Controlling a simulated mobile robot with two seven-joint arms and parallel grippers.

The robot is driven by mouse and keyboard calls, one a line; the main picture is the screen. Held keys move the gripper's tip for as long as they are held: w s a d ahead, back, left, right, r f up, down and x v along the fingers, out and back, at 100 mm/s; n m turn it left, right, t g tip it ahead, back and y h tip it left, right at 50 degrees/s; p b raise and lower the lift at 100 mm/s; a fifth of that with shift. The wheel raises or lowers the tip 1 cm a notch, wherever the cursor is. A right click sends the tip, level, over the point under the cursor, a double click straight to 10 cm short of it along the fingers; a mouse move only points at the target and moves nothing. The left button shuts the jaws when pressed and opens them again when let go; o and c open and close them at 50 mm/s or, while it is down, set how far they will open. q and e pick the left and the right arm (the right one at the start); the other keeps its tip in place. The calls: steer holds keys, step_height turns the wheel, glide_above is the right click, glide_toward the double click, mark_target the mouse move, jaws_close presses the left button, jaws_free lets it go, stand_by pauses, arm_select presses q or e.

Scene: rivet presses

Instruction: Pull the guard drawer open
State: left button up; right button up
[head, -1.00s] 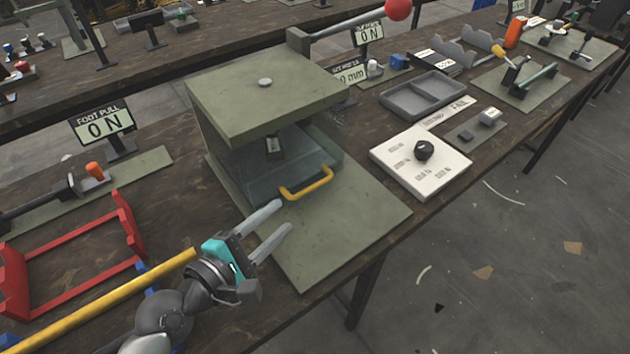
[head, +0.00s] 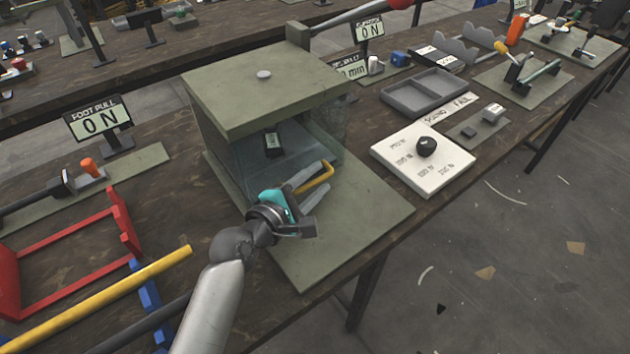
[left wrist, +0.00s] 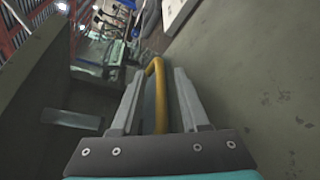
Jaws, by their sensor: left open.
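The rivet press (head: 265,90) is a green-grey box with an open front on a flat green base plate. Its guard drawer (head: 245,165) is a clear, greyish panelled piece under the top. A yellow bar handle (head: 326,176) sticks out at its front. My left gripper (head: 322,178) is open at the handle, one finger on each side of it. In the left wrist view the yellow handle (left wrist: 155,75) stands between the two fingers, with gaps showing. The gripper hides part of the handle in the head view. My right gripper is not in view.
A red frame (head: 125,225) and a yellow bar (head: 110,295) lie at the left. The base plate in front of the press (head: 350,220) is clear.

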arm_select(q)
jaws_close()
stand_by(0.3)
stand_by(1.1)
